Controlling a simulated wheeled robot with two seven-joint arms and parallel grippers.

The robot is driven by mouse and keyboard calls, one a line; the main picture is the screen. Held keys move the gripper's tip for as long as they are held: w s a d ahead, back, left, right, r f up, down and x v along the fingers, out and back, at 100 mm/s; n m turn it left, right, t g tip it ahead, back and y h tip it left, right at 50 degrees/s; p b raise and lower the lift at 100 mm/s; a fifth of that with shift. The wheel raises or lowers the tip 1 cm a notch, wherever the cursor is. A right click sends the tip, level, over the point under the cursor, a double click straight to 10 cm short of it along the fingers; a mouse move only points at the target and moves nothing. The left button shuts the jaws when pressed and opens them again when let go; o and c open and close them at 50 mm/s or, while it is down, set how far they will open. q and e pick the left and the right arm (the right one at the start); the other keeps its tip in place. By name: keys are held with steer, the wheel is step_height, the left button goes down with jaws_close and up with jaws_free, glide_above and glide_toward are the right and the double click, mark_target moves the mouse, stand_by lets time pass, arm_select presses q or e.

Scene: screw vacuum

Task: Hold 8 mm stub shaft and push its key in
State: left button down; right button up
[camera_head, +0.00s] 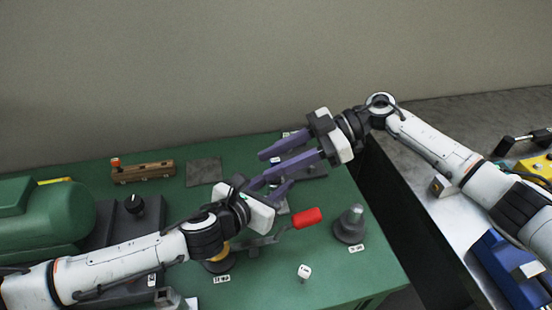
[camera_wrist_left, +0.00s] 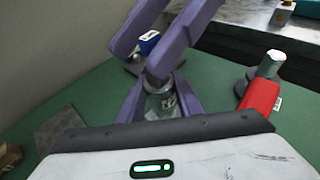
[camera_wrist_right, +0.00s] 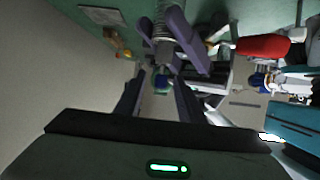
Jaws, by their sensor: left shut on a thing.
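My left gripper (camera_head: 282,176) is shut on a grey cylindrical piece, which I take to be the 8 mm stub shaft (camera_wrist_left: 160,98). In the left wrist view the piece stands between my left fingers (camera_wrist_left: 155,98). It also shows in the right wrist view (camera_wrist_right: 163,52). My right gripper (camera_head: 264,165) is close to the left one, its two purple fingers apart. In the right wrist view these fingers (camera_wrist_right: 160,98) have a gap between them, with the shaft's end beyond. I cannot make out the key.
A red handle (camera_head: 306,217) and a grey cone-shaped stand (camera_head: 349,224) are right of my left gripper on the green table (camera_head: 340,275). A wooden block (camera_head: 143,172), a dark mat (camera_head: 204,172) and a green machine (camera_head: 45,220) lie left. The front right is mostly clear.

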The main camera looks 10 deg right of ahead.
steer(key=v, duration=1.2)
arm_select(q)
steer(key=c, duration=1.2)
jaws_free()
